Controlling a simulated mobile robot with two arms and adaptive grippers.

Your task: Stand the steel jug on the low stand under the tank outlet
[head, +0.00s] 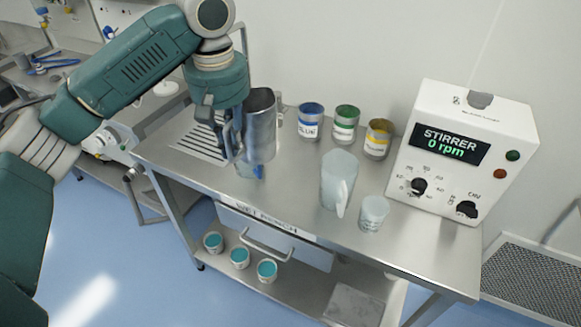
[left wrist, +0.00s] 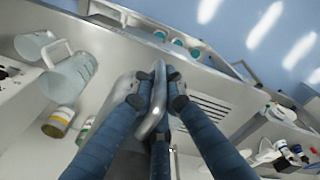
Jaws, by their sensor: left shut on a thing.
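The steel jug (head: 263,118) is upright at the left part of the bench in the head view. My left gripper (head: 232,140) is shut on its handle, at the jug's left side. In the left wrist view the fingers (left wrist: 158,98) close around the looped steel handle (left wrist: 160,76). The jug appears to be just above the bench top, but I cannot tell for sure whether its base touches. I cannot make out a tank outlet or a low stand in either view. My right gripper is out of view.
The steel bench (head: 285,185) holds a slotted drain (head: 203,140), blue, green and yellow cans (head: 378,139), a translucent jug (head: 338,180), a beaker (head: 373,214) and the stirrer box (head: 462,150). Teal pots (head: 239,258) stand on the lower shelf. The bench front is clear before the jug.

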